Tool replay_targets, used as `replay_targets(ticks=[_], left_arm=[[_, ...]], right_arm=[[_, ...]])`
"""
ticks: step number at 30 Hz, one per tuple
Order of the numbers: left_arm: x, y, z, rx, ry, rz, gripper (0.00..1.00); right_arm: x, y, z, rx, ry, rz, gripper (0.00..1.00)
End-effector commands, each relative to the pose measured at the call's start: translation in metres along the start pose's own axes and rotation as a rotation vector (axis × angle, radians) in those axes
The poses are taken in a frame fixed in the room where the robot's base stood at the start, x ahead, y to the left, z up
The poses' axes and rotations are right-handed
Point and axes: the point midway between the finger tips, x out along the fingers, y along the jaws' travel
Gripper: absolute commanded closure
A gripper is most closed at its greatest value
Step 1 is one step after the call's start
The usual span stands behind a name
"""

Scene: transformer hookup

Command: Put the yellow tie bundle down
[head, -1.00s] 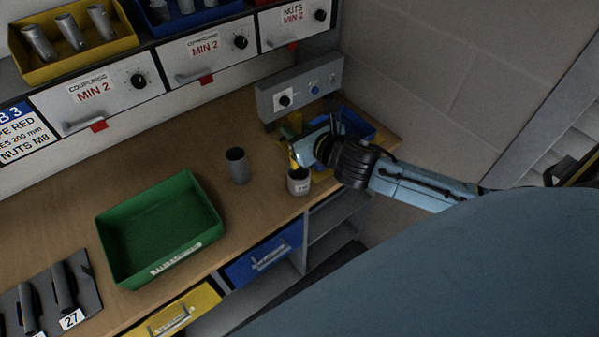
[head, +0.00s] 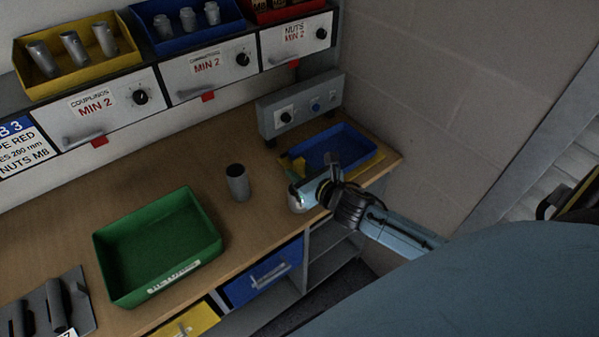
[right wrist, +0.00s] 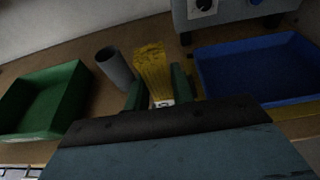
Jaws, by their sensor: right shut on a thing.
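The yellow tie bundle (right wrist: 152,70) is between the two fingers of my right gripper (right wrist: 158,88) in the right wrist view, its strands extending beyond the fingertips. In the head view a little of the bundle (head: 298,165) shows beside my right gripper (head: 300,183), which is shut on it at the right part of the bench. I cannot tell whether the bundle touches anything else. My left gripper is not in view.
A grey cylinder (head: 237,183) stands left of the gripper. A green bin (head: 205,245) sits farther left. A blue tray (head: 365,152) lies at the right end, by a grey control box (head: 270,119). Bare bench (head: 200,165) lies between the bin and the drawers.

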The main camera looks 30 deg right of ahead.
Motion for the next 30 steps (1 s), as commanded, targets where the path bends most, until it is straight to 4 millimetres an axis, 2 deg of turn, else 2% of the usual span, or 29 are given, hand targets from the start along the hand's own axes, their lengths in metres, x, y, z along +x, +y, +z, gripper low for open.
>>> replay_targets(ticks=[6, 7, 12, 23, 26, 30], left_arm=[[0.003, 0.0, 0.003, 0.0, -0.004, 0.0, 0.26], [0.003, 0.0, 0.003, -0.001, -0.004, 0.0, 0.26], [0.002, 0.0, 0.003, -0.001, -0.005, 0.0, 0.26], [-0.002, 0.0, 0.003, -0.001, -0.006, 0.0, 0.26], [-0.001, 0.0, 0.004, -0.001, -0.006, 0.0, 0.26], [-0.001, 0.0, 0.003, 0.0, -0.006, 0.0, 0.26]], right_arm=[[0.001, 0.0, -0.003, -0.001, 0.0, 0.0, 0.98], [0.001, 0.0, -0.003, -0.001, 0.0, 0.0, 0.75], [0.001, 0.0, -0.002, 0.0, 0.0, 0.0, 0.54], [-0.001, 0.0, 0.002, 0.001, 0.0, 0.0, 0.54], [-0.013, -0.001, 0.0, -0.002, 0.002, 0.0, 0.54], [-0.038, 0.0, -0.001, -0.002, 0.004, 0.001, 0.54]])
